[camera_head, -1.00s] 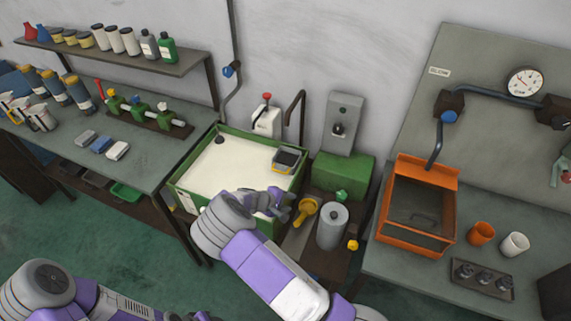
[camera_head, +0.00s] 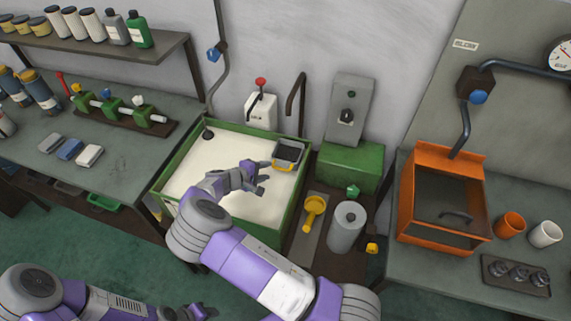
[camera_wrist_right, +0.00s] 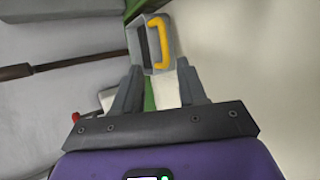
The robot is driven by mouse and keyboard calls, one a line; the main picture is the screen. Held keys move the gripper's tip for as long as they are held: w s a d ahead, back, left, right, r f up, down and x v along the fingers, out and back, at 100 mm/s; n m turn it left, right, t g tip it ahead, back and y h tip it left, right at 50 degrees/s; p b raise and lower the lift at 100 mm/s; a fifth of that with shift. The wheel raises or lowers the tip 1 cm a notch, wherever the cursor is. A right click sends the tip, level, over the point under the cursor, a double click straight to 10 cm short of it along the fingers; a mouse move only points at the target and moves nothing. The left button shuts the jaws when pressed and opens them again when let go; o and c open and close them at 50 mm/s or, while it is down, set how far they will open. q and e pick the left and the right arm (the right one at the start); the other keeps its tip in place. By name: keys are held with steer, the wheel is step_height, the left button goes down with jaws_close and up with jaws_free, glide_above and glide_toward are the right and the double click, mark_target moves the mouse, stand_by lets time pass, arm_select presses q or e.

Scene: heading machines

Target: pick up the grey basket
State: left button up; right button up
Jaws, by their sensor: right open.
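The grey basket (camera_head: 289,152) with a yellow handle sits at the back right corner of the green-framed basin (camera_head: 182,152) in the head view. It also shows in the right wrist view (camera_wrist_right: 136,44), ahead of the fingertips, with its yellow handle facing right. My right gripper (camera_head: 266,172) is open and empty over the white surface of the basin, just left of and in front of the basket, apart from it. In the wrist view its two fingers (camera_wrist_right: 160,72) point towards the basket. My left gripper (camera_head: 202,312) is low at the bottom edge, away from the basin; its fingers are too small to judge.
An orange box (camera_head: 443,200) stands on the right bench.

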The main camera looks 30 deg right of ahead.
mark_target(279, 169)
steer(key=x, duration=0.8)
steer(key=shift+s+a+f, duration=0.1)
steer(key=shift+s+f, duration=0.2)
steer(key=shift+c, duration=0.2)
jaws_close()
